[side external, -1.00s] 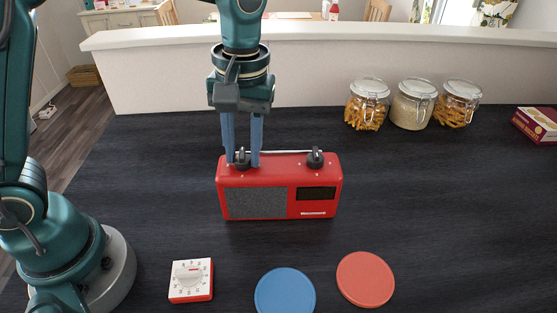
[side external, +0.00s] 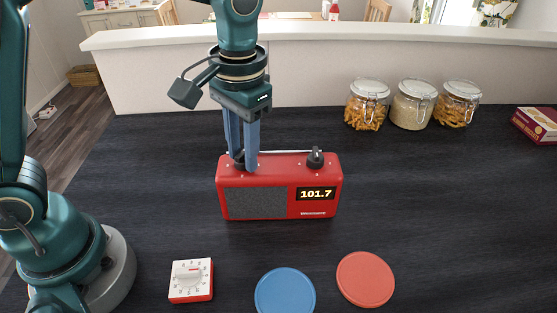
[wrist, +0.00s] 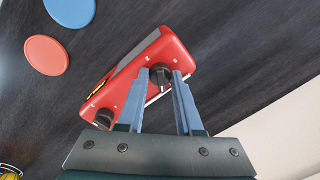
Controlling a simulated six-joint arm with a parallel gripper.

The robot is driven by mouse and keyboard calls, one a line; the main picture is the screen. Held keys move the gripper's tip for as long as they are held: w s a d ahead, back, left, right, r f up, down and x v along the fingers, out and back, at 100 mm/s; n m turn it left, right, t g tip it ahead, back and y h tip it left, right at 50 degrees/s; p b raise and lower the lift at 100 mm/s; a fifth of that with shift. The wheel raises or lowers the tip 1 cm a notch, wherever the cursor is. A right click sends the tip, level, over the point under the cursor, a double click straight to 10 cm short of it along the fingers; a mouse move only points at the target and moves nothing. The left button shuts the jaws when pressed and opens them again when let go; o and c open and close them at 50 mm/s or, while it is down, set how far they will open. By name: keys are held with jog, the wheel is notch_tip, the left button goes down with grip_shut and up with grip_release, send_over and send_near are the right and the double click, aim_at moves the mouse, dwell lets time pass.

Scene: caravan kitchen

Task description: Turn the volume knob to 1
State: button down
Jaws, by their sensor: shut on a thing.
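The red radio (side external: 255,202) stands upright on the dark worktop, with a black knob at each end of its top. Its display (side external: 316,194) is lit and reads 101.7. My gripper (side external: 245,165) points down over the radio's left knob (side external: 238,158). Its blue fingers are shut on that knob, one on each side, and partly hide it in the side view. In the wrist view the knob (wrist: 160,77) sits between the two fingertips (wrist: 161,74). The right knob (side external: 315,158) stands free. Which mark the held knob points to is too small to tell.
A white and red timer (side external: 191,280), a blue disc (side external: 285,292) and a red disc (side external: 365,279) lie in front of the radio. Several glass jars (side external: 412,104) stand at the back right, with a box (side external: 537,124) farther right. The worktop right of the radio is clear.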

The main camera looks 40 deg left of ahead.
aim_at(242, 153)
jog(key=m, duration=0.5)
jog(key=shift+m, duration=0.3)
jog(key=m, duration=0.5)
jog(key=shift+m+t, duration=0.3)
jog(key=c, duration=0.6)
grip_release()
jog(key=shift+o, duration=0.2)
jog(key=shift+r, duration=0.1)
jog(key=shift+s+r, duration=0.2)
jog(key=shift+r, duration=2.25)
